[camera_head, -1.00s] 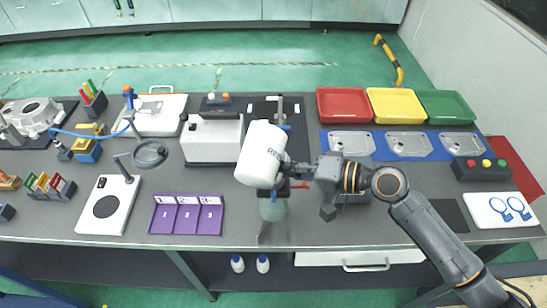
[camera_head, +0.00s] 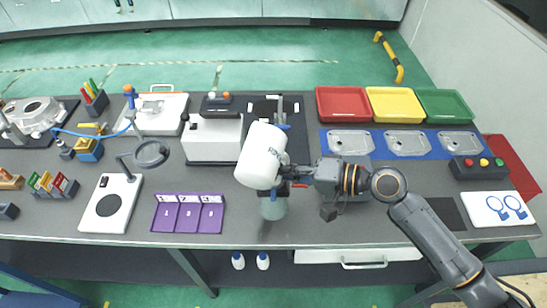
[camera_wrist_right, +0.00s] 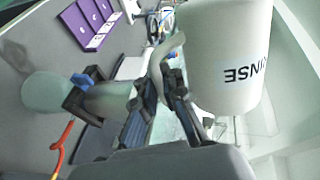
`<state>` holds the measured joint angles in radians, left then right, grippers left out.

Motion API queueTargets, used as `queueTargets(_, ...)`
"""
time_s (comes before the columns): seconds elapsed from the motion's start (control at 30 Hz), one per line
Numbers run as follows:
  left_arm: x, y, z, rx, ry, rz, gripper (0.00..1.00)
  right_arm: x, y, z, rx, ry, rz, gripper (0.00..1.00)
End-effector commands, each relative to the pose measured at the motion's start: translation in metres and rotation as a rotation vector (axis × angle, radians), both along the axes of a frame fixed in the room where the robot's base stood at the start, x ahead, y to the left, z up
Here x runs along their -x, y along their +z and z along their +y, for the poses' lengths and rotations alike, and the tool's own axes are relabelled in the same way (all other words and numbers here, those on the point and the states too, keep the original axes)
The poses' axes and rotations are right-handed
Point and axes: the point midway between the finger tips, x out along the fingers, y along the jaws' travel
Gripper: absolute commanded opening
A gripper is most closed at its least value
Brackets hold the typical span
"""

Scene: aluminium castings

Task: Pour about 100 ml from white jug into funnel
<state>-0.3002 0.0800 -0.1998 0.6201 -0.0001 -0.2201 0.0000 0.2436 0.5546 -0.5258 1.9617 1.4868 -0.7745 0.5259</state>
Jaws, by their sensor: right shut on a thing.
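The white jug (camera_head: 262,154), lettered RINSE in black, is tilted above the front middle of the bench in the head view. My right gripper (camera_wrist_right: 161,88) is shut on its handle (camera_wrist_right: 166,58); in the head view it comes in from the right. The jug body fills the upper right of the right wrist view (camera_wrist_right: 228,50). Below the jug is a pale green translucent vessel (camera_head: 273,208), which may be the funnel; the jug covers its top. In the right wrist view it lies at the left (camera_wrist_right: 48,95), beside a blue clamp (camera_wrist_right: 84,82). No liquid stream is clear. My left gripper is out of view.
A purple numbered tray (camera_head: 188,213) lies left of the vessel, and a white boxy device (camera_head: 213,138) stands behind it. Red (camera_head: 343,103), yellow and green trays stand at the back right. A red-handled part (camera_wrist_right: 63,138) is close to the vessel.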

Motion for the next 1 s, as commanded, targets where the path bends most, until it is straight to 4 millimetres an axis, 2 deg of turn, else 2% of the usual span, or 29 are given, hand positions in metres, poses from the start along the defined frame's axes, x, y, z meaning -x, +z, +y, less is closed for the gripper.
queueTargets(0.27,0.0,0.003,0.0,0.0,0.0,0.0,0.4,0.001,0.0,0.0,-0.01,0.0,0.024,0.0)
queueTargets(0.4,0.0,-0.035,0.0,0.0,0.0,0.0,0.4,0.01,-0.018,0.002,0.036,0.0,-0.15,0.0)
queueTargets(0.43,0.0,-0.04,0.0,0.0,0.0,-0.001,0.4,0.006,-0.019,0.001,0.052,-0.005,-0.2,0.0)
queueTargets(0.5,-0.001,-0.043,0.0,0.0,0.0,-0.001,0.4,0.002,-0.015,0.0,0.072,-0.008,-0.27,0.0)
queueTargets(0.67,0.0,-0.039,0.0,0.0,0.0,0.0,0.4,0.0,-0.008,0.0,0.086,-0.01,-0.31,0.0)
queueTargets(0.8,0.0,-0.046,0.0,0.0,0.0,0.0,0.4,-0.007,-0.001,-0.003,0.121,-0.014,-0.416,0.0)
queueTargets(0.9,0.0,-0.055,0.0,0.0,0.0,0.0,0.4,-0.01,-0.004,-0.003,0.141,-0.016,-0.471,0.0)
queueTargets(1.0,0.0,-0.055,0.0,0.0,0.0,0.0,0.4,-0.011,-0.001,-0.004,0.147,-0.017,-0.492,0.0)
